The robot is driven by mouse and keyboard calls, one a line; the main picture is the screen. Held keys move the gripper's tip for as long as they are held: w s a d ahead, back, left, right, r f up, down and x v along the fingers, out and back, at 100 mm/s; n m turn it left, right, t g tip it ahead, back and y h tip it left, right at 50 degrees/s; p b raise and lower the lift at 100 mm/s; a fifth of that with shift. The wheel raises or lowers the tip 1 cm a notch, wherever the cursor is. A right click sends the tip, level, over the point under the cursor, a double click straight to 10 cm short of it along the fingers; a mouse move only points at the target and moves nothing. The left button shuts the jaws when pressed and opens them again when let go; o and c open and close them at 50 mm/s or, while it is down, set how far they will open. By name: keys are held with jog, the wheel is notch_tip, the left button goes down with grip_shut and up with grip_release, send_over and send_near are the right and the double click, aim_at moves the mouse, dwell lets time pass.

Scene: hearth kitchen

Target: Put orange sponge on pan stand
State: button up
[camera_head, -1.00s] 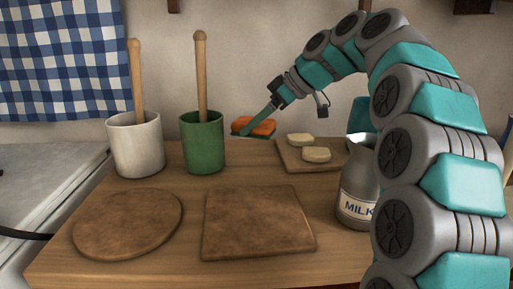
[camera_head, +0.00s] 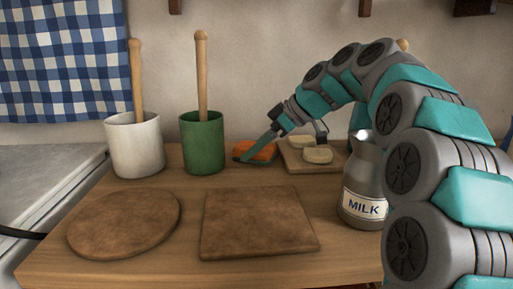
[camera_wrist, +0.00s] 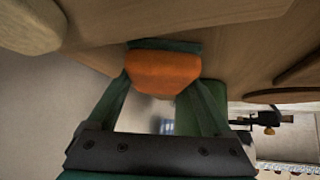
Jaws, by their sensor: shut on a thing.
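The orange sponge (camera_head: 262,148) is at the back of the wooden counter, right of the green pot. It also shows in the wrist view (camera_wrist: 163,72), with a dark green layer along one side. My gripper (camera_head: 252,152) is shut on it, with one finger on each side. The sponge is low over the counter; I cannot tell if it touches. A square brown board (camera_head: 258,222) and a round brown board (camera_head: 125,224) lie at the front, both bare. I cannot tell which of them is the pan stand.
The green pot (camera_head: 203,146) and white pot (camera_head: 134,148) hold upright wooden handles. Right of the sponge, a small board (camera_head: 291,165) bears two cream blocks (camera_head: 317,154). A milk jug (camera_head: 361,190) stands beside my arm. Counter between the pots and front boards is clear.

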jog(key=o, duration=1.2)
jog(key=shift+o, duration=0.2)
jog(key=shift+r+p, duration=0.15)
jog(key=shift+p, duration=0.2)
jog(key=v, duration=1.2)
